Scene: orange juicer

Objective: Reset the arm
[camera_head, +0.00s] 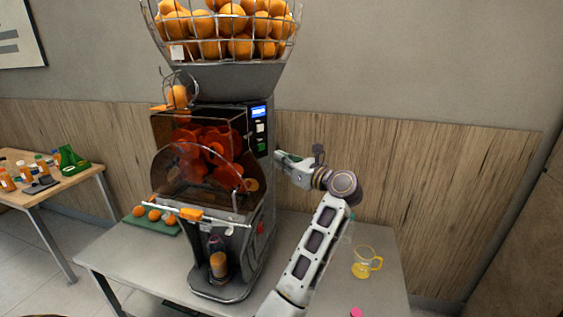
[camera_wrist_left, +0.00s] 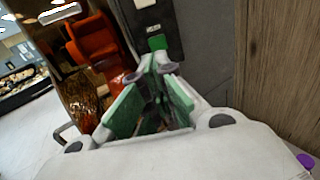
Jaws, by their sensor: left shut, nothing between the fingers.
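My left gripper (camera_head: 279,156) is shut and empty beside the right side of the orange juicer (camera_head: 262,185), level with its button panel. My left arm rises from the bottom of the head view and bends left toward the machine. In the left wrist view the gripper's green-padded fingers (camera_wrist_left: 160,64) point at the panel, just below a green button (camera_wrist_left: 157,43). I cannot tell whether the fingertips touch the panel. The green button also shows in the head view (camera_head: 261,146). My right gripper is not in view.
A bottle with orange juice (camera_head: 218,265) stands in the juicer's lower bay. A glass jug (camera_head: 363,263) stands on the table (camera_head: 130,257) right of my arm. A pink cap (camera_head: 356,312) lies nearer. A green board with several oranges (camera_head: 163,228) lies left of the juicer.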

